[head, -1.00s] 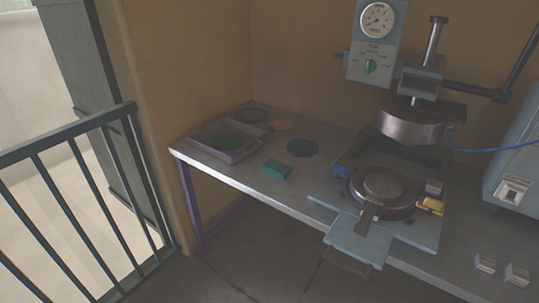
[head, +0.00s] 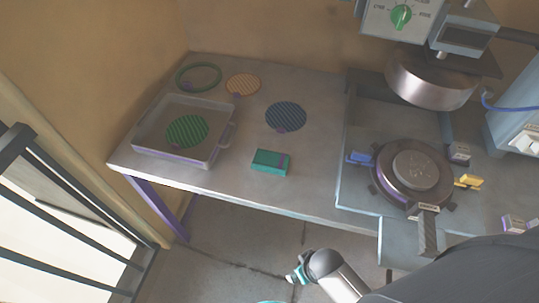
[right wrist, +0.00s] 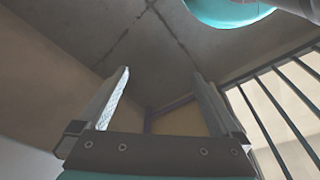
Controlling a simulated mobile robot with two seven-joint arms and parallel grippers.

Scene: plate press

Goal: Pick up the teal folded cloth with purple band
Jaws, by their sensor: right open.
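The teal folded cloth (head: 266,161) with a purple band near its right end lies on the grey table, near the front edge. Nothing touches it. My right gripper (right wrist: 161,73) is open and empty in the right wrist view, its two fingers wide apart with floor and wall beyond. In the head view my right arm comes in from the lower right, below the table's front edge and apart from the cloth; its fingers cannot be made out there. The cloth does not show in the right wrist view. My left gripper is in no view.
A tray (head: 217,156) holding a green disc (head: 187,131) stands left of the cloth. A green ring (head: 219,73), an orange disc (head: 243,84) and a blue disc (head: 286,117) lie behind. The press (head: 432,82) and its round plate (head: 412,170) stand right. Railing is at left.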

